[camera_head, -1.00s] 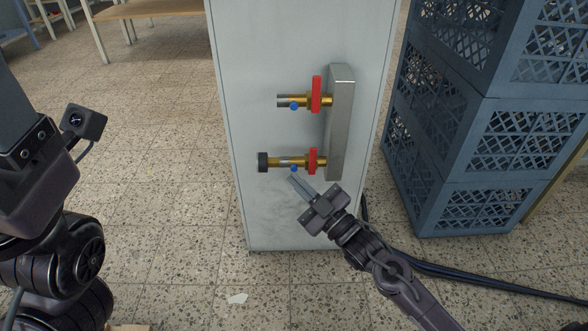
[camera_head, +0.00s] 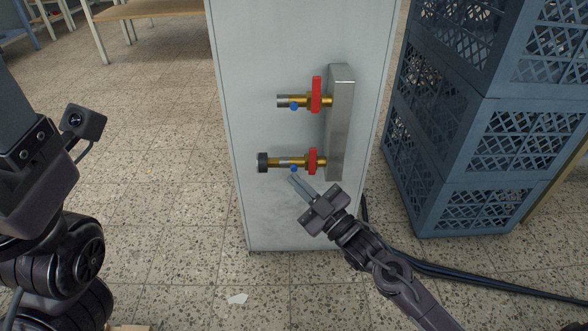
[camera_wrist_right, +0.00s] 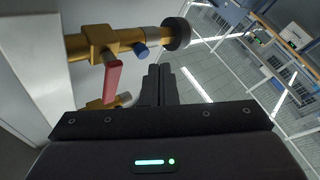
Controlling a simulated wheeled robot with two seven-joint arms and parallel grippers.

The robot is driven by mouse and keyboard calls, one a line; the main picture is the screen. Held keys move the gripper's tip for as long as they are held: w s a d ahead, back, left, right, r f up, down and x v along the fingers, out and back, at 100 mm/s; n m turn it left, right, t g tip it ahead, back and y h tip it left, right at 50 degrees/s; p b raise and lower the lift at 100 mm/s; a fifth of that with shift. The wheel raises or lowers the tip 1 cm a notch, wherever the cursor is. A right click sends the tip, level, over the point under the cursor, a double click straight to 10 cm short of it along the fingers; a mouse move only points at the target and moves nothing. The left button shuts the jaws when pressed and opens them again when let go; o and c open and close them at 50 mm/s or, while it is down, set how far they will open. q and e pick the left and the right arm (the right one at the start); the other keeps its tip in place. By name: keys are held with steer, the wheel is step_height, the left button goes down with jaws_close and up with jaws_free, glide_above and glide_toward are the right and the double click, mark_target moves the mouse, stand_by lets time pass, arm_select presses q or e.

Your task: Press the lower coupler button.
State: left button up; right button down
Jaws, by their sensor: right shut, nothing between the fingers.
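The lower coupler (camera_head: 280,162) is a brass fitting with a red lever (camera_head: 313,161) and a black round end (camera_head: 262,162), on a steel manifold (camera_head: 341,125). Its blue button (camera_head: 293,169) is on the underside; it also shows in the right wrist view (camera_wrist_right: 141,50). My right gripper (camera_head: 293,179) is shut and empty, its fingertips just below the blue button. In the right wrist view the fingertips (camera_wrist_right: 160,70) appear close to the button; I cannot tell if they touch. The left arm is at the left edge; its fingers are out of view.
The upper coupler (camera_head: 295,101) has a similar red lever and blue button. The manifold is on a pale cabinet (camera_head: 270,220). Stacked blue crates (camera_head: 455,150) stand to the right. Black hoses (camera_head: 480,280) run along the floor.

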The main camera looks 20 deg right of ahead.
steer(key=shift+w, duration=0.1)
stand_by(0.7)
steer(key=shift+w+d, duration=0.1)
steer(key=shift+w, duration=0.2)
steer(key=shift+w+d, duration=0.15)
steer(key=shift+w, duration=0.3)
stand_by(1.6)
steer(key=shift+s+a+p, duration=0.25)
steer(key=shift+s+p, duration=0.55)
steer(key=shift+s, duration=0.05)
